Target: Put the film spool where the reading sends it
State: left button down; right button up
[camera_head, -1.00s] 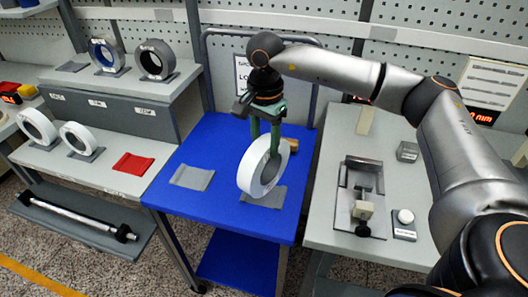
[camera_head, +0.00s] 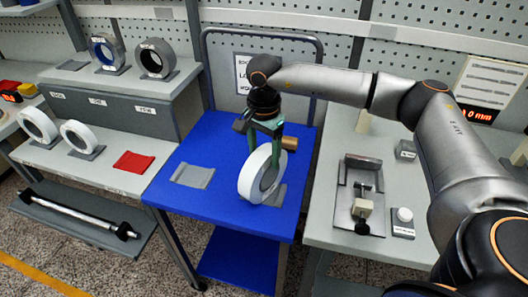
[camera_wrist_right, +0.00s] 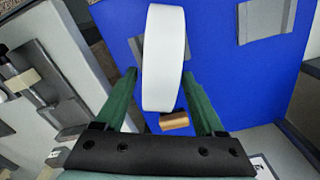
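The film spool, a white ring (camera_head: 247,178), stands on edge on the blue table (camera_head: 225,150), over a grey pad (camera_head: 277,196) that it partly hides. My right gripper (camera_head: 264,165) is above it, with green fingers spread on either side of the ring. In the right wrist view the white spool (camera_wrist_right: 164,55) stands between the open fingers (camera_wrist_right: 160,72); blue shows between the left finger and the spool, and the right fingertip is close to its edge. A display (camera_head: 478,116) at the right reads "0 mm", its front partly hidden by my arm. My left gripper is out of view.
A second grey pad (camera_head: 192,175) on the blue table is empty. A grey fixture (camera_head: 360,195) stands right.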

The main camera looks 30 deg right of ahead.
jog(key=shift+o, duration=0.5)
jog(key=shift+r, duration=0.15)
